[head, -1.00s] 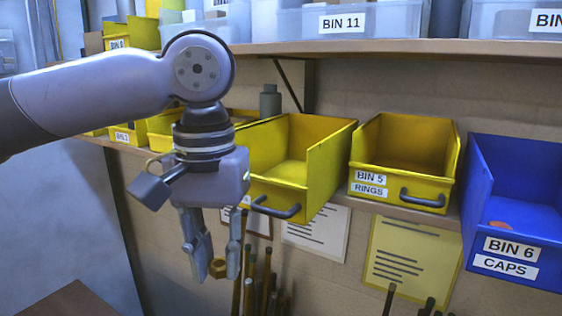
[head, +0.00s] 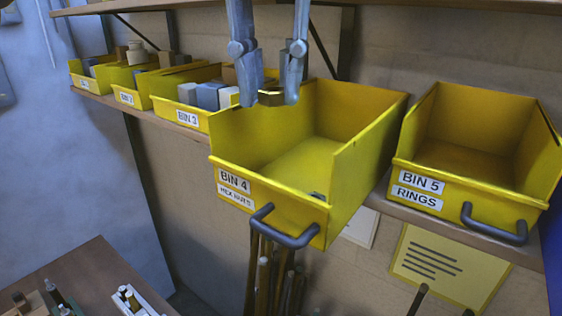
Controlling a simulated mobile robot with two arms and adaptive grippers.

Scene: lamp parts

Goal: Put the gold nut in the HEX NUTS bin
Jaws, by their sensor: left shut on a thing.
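My left gripper (head: 271,88) comes down from the top of the head view. It is shut on the gold nut (head: 271,97), which sits between its fingertips. The nut appears in front of or over the back part of the yellow BIN 4 HEX NUTS bin (head: 230,175); its exact height above the bin cannot be told. This bin is open at the top, with a dark handle at its front. A small dark item (head: 318,196) shows inside near the front; the rest of the visible floor is bare. My right gripper is not in view.
The yellow BIN 5 RINGS bin (head: 460,193) stands to the right and looks empty. The BIN 3 bin (head: 187,118) and other filled yellow bins stand to the left. A shelf edge (head: 400,4) runs above. A table with small parts is at lower left.

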